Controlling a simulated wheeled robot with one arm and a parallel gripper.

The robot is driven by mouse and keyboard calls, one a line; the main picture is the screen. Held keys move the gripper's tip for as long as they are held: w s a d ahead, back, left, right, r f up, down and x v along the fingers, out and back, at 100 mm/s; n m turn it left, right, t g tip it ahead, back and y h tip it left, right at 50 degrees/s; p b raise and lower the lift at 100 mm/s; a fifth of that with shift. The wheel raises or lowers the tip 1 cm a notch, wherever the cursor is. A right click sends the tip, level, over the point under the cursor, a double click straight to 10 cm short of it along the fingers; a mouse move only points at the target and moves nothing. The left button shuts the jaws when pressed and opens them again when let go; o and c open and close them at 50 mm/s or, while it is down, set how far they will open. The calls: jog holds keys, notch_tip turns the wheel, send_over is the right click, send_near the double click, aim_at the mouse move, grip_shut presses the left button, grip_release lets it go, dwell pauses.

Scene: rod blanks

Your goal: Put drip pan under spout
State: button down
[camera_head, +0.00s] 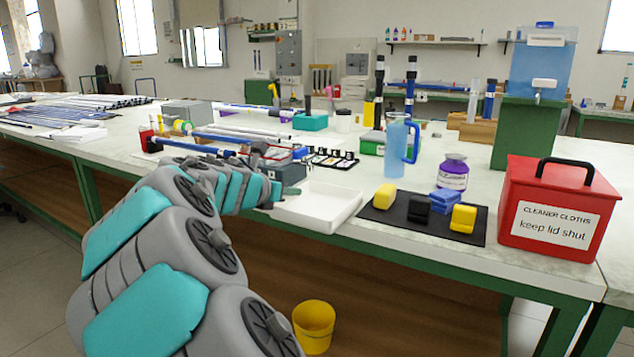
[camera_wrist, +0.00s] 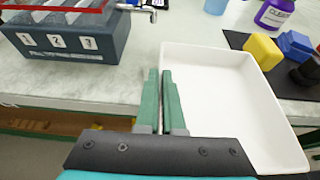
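The drip pan, a shallow white rectangular tray (camera_head: 318,207), is at the table's front edge, left of the black mat. It also fills the right of the wrist view (camera_wrist: 235,100). My gripper (camera_head: 291,192) is at the pan's left side. In the wrist view its two green fingers (camera_wrist: 160,72) are close together with the pan's left wall between them, so it looks shut on that wall. The pan is empty. The spout (camera_head: 538,97) is a small tap at the front of a blue water tank (camera_head: 540,65) on a green stand (camera_head: 527,135), back right.
A black mat (camera_head: 385,214) with yellow, black and blue blocks lies right of the pan. A purple-labelled bottle (camera_head: 453,174), a blue jug (camera_head: 396,150) and a red cloth box (camera_head: 545,208) stand nearby. A grey numbered box (camera_wrist: 70,42) is left of my fingers.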

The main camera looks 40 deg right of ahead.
jog(key=w+d, duration=0.1)
jog(key=d, duration=0.1)
jog(key=w+d+b, duration=0.1)
jog(key=d, duration=0.2)
jog(key=w+d, duration=0.1)
jog(key=d, duration=0.2)
jog(key=shift+w+f+b, duration=0.15)
jog(key=shift+w+b, duration=0.05)
jog(key=shift+b, duration=0.1)
jog(key=d, duration=0.2)
jog(key=w+d+b, duration=0.1)
jog(key=shift+w+d+f, duration=0.2)
jog(key=shift+d, duration=0.2)
jog(key=shift+a+f+b, duration=0.15)
jog(key=shift+f+b, duration=0.1)
jog(key=shift+b, duration=0.5)
jog(key=shift+r, duration=0.25)
jog(key=c, duration=1)
grip_release()
jog(key=shift+c, duration=0.2)
jog(key=v, duration=1.1)
jog(key=shift+r, duration=0.1)
jog(key=shift+s+a+r, duration=0.15)
jog(key=shift+s+a, duration=0.05)
jog(key=shift+a, duration=0.3)
